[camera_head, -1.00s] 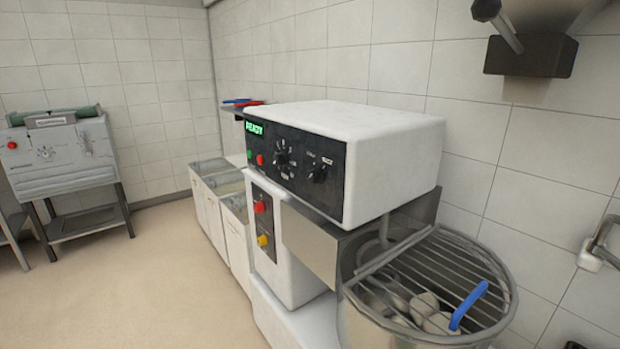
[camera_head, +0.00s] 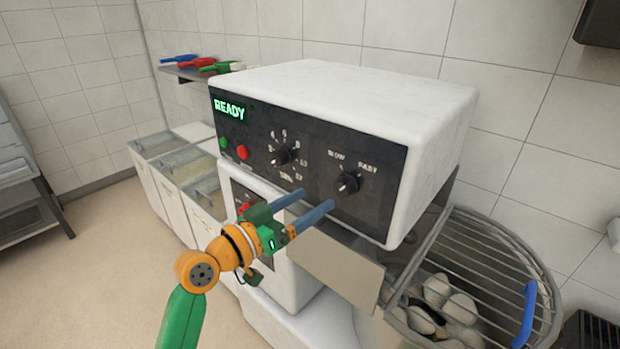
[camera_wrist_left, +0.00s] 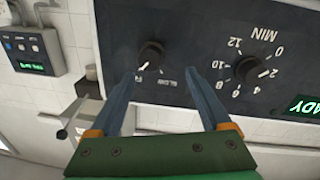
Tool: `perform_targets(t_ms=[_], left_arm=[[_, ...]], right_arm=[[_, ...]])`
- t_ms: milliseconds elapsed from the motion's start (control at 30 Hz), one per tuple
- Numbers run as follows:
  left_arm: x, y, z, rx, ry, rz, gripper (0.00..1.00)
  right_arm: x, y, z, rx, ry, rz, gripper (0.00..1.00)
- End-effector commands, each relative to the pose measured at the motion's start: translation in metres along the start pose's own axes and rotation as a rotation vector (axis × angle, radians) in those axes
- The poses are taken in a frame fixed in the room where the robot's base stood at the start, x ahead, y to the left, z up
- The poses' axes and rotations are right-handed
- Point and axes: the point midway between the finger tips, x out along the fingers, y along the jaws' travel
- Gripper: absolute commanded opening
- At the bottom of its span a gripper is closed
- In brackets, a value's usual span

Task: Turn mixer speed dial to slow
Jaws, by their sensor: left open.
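The mixer speed dial (camera_head: 347,182) is a black knob on the dark front panel of the white mixer head, below the printed SLOW and FAST labels. Its pointer seems turned toward FAST. My left gripper (camera_head: 318,198) is open, its two blue fingers pointing at the panel, just left of and below the dial in the head view. In the left wrist view, upside down, the speed dial (camera_wrist_left: 151,53) shows ahead of the open fingers (camera_wrist_left: 160,72), nearer the left one, and nothing is between them. The left finger partly covers the FAST label. My right gripper is not in view.
A timer dial (camera_head: 284,155) sits left of the speed dial. Green and red buttons (camera_head: 241,153) and a lit READY display (camera_head: 229,109) are farther left. The mixer bowl's wire guard (camera_head: 480,250) has a blue handle (camera_head: 528,313). Ingredient bins (camera_head: 175,160) stand behind.

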Motion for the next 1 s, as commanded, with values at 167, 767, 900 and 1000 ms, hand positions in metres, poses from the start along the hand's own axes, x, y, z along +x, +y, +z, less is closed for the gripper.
perform_targets(t_ms=[167,767,900,1000], left_arm=[[0.036,0.001,-0.002,-0.008,-0.002,0.001,0.81],[0.063,-0.001,0.003,-0.004,-0.004,-0.004,0.6],[0.063,-0.001,0.003,-0.004,-0.004,-0.004,0.22],[0.063,-0.001,0.003,-0.005,-0.005,-0.004,0.0]], right_arm=[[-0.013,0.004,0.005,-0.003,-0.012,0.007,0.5],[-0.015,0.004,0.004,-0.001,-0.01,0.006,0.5],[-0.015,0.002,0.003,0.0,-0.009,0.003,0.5],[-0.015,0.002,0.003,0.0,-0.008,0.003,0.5]])
